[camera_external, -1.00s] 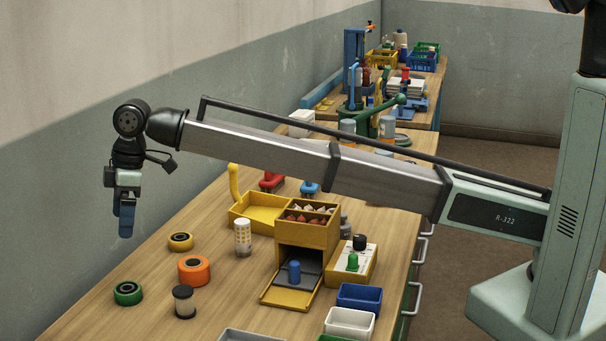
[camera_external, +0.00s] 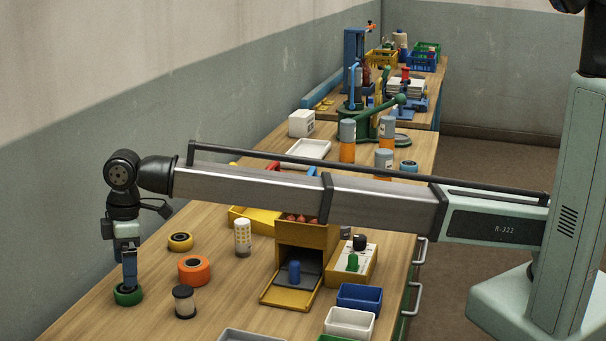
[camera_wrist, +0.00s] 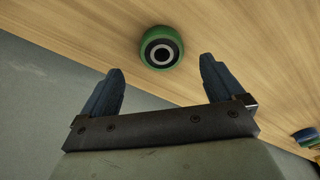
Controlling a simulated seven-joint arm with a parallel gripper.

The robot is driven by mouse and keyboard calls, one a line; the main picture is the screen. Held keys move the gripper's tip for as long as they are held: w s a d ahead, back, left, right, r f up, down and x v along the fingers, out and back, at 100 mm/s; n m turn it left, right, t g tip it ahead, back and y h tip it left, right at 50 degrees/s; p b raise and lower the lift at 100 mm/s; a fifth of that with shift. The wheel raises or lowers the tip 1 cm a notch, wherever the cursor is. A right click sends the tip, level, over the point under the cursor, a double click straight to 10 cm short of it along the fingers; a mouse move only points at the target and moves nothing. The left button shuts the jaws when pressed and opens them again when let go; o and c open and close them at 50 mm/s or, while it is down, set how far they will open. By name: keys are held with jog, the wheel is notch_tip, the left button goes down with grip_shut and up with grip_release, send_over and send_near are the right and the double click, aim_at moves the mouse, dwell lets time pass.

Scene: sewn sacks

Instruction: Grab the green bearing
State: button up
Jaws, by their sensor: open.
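The green bearing (camera_external: 128,296) lies flat on the wooden table near its left edge. In the wrist view the green bearing (camera_wrist: 161,47) shows as a green ring with a black and pale centre, just beyond the fingertips and between their lines. My gripper (camera_external: 129,285) points down over the bearing, and its blue fingers overlap the bearing's far part in the external view. In the wrist view my gripper (camera_wrist: 160,65) is open and empty, with one blue finger on each side. Whether a finger touches the bearing cannot be told.
An orange roll (camera_external: 195,270), a yellow ring (camera_external: 180,242) and a black-capped spool (camera_external: 185,302) stand to the right of the bearing. A white patterned cylinder (camera_external: 243,238) and a yellow box with a drawer (camera_external: 306,240) are farther right. Bare table surrounds the bearing.

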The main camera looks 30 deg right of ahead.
aim_at(128, 293)
jog(key=shift+s+a+f, duration=0.1)
jog(key=shift+a+f, duration=0.05)
jog(key=shift+f, duration=1.1)
jog(key=shift+s+a+f, duration=0.1)
jog(key=shift+f, duration=1.15)
jog(key=shift+c, duration=0.4)
jog(key=c, duration=1.3)
jog(key=shift+r, duration=0.15)
